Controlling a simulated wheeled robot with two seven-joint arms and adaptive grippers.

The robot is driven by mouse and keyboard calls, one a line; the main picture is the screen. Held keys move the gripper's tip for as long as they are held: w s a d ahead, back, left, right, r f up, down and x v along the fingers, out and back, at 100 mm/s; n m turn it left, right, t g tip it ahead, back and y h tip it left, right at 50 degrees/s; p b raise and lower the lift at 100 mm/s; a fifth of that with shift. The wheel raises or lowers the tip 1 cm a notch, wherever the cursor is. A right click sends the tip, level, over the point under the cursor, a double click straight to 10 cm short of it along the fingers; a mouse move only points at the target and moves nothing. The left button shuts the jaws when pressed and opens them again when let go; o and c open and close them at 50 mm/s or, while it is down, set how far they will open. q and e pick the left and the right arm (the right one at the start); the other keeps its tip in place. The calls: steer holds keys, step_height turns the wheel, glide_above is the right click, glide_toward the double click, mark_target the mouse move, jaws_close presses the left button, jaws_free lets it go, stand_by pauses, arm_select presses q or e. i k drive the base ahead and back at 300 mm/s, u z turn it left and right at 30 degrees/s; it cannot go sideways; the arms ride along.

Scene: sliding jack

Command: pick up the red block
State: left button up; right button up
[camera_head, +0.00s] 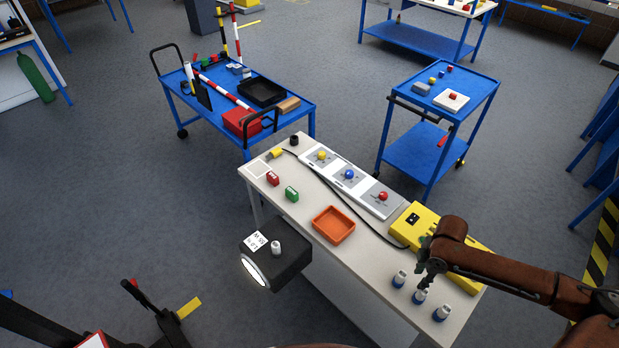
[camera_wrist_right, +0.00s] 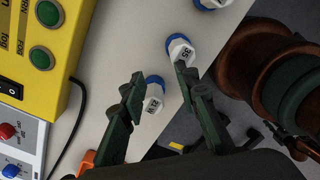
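The red block (camera_head: 272,178) is small and lies near the far left end of the white table (camera_head: 312,196), with a green block (camera_head: 292,194) close to its right. My right gripper (camera_head: 422,280) is at the opposite end of the table, above several white-and-blue capped pieces. In the right wrist view its two dark green fingers (camera_wrist_right: 158,75) are apart. One white-and-blue piece (camera_wrist_right: 153,93) shows between the fingers and another (camera_wrist_right: 181,49) lies just beyond the tips; I see no grip on either. The red block is not visible in the wrist view.
An orange tray (camera_head: 334,225) sits mid-table, between the blocks and my right gripper. A panel with yellow, blue and red knobs (camera_head: 349,177) and a yellow box (camera_head: 421,226) line the back edge. A black cable crosses the table. A dark box (camera_head: 276,262) is beside the front edge.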

mark_target(272, 178)
steer(key=u, duration=0.1)
steer(key=i, duration=1.4)
steer(key=u, duration=1.45)
